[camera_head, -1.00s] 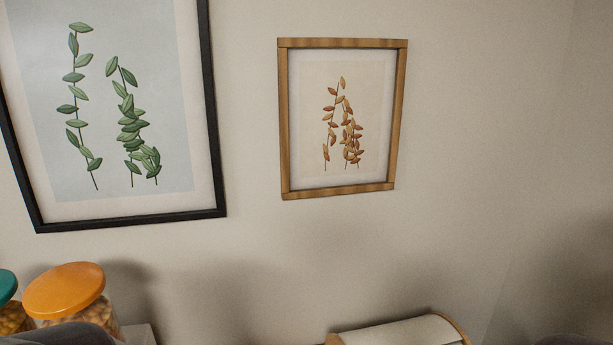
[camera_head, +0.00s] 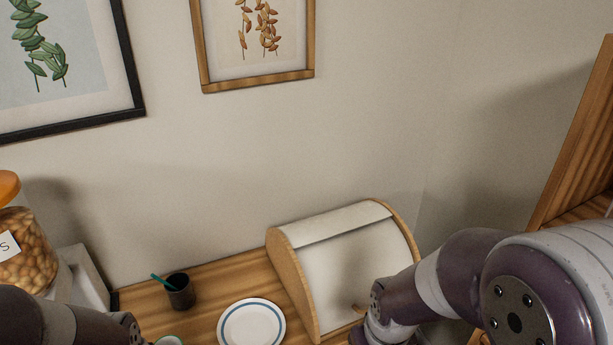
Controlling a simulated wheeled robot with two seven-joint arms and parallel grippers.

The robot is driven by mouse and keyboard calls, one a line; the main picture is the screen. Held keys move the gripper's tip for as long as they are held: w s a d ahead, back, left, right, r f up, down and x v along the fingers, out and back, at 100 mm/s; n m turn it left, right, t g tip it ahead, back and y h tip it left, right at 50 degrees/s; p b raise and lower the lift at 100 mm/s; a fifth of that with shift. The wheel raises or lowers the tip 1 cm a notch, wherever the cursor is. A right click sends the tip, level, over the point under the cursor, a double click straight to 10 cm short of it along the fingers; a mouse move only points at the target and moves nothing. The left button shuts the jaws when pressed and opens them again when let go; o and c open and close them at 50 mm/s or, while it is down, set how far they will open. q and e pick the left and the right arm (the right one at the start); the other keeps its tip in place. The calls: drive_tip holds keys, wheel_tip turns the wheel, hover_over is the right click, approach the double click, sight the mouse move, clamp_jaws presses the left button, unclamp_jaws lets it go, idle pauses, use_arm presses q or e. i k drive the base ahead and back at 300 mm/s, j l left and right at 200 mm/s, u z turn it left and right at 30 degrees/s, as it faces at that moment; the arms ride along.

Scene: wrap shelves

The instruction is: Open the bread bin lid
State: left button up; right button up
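The bread bin (camera_head: 285,268) stands on the wooden counter at the lower middle of the head view. It has rounded wooden side panels and a cream-white curved front lid (camera_head: 350,262), which looks shut.
A white plate (camera_head: 252,326) with a blue ring lies left of the bin. A dark cup (camera_head: 180,291) with a teal stick stands farther left. A jar (camera_head: 27,245) with an orange lid is at the left edge. A wooden shelf side (camera_head: 577,140) rises at the right.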

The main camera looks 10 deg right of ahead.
sight(340, 271)
drive_tip(key=i+l+z, duration=0.1)
drive_tip(key=z, duration=0.3)
drive_tip(key=i+l+z, duration=0.15)
drive_tip(key=z, duration=0.3)
drive_tip(key=i+l+z, duration=0.15)
drive_tip(key=z, duration=0.25)
